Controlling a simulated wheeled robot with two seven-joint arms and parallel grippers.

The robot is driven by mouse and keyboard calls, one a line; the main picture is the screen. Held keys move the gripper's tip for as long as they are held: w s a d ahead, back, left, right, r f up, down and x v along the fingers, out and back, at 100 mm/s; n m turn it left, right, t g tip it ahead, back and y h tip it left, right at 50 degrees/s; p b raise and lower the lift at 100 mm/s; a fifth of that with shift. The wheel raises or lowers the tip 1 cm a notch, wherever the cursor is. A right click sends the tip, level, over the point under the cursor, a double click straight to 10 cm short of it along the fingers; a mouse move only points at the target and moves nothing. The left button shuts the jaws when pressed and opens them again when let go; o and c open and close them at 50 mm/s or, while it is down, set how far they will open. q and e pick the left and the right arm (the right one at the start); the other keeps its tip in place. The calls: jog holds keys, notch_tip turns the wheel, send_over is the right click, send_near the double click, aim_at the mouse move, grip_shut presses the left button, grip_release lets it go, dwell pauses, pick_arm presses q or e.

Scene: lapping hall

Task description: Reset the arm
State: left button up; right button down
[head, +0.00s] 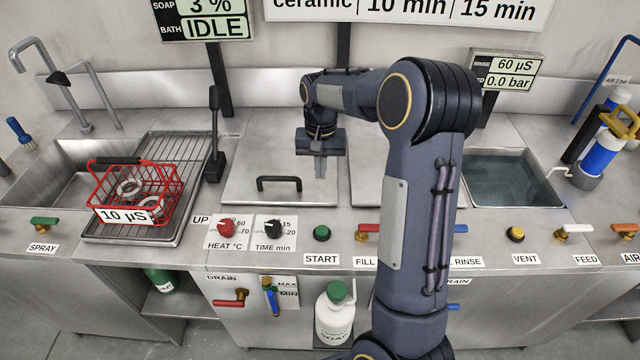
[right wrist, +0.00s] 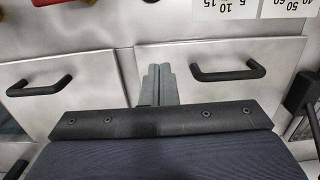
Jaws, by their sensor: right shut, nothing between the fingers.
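My right arm rises from the bottom of the head view and bends over the counter toward the left. Its gripper (head: 320,172) points down above the right part of a steel lid with a black handle (head: 279,183). The gripper is shut and empty. My left gripper is not in view.
A red wire basket (head: 136,190) with ring-shaped parts stands on a drain rack (head: 190,150) at left, beside a sink. A black lever (head: 215,135) stands left of the lid. Knobs and valves line the front edge. A water-filled rinse tank (head: 508,178) is open at right.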

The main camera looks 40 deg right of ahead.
jog(key=s+a+r+n+t+y, duration=0.1)
jog(key=s+a+r, duration=0.1)
jog(key=s+r, duration=0.2)
jog(key=s+a+r+n+t, duration=0.1)
jog(key=s+a+r, duration=0.2)
jog(key=s+r, duration=0.15)
jog(key=s+a+f+n+t+y, duration=0.1)
jog(key=s+a+n+t, duration=0.1)
jog(key=s+a, duration=0.3)
jog(key=s+a+f+n+t+y, duration=0.1)
jog(key=s+a+t, duration=0.1)
jog(key=s+a, duration=0.4)
jog(key=s, duration=0.5)
jog(key=shift+s+a+n, duration=0.15)
jog(key=shift+a+n, duration=0.05)
jog(key=shift+n, duration=0.2)
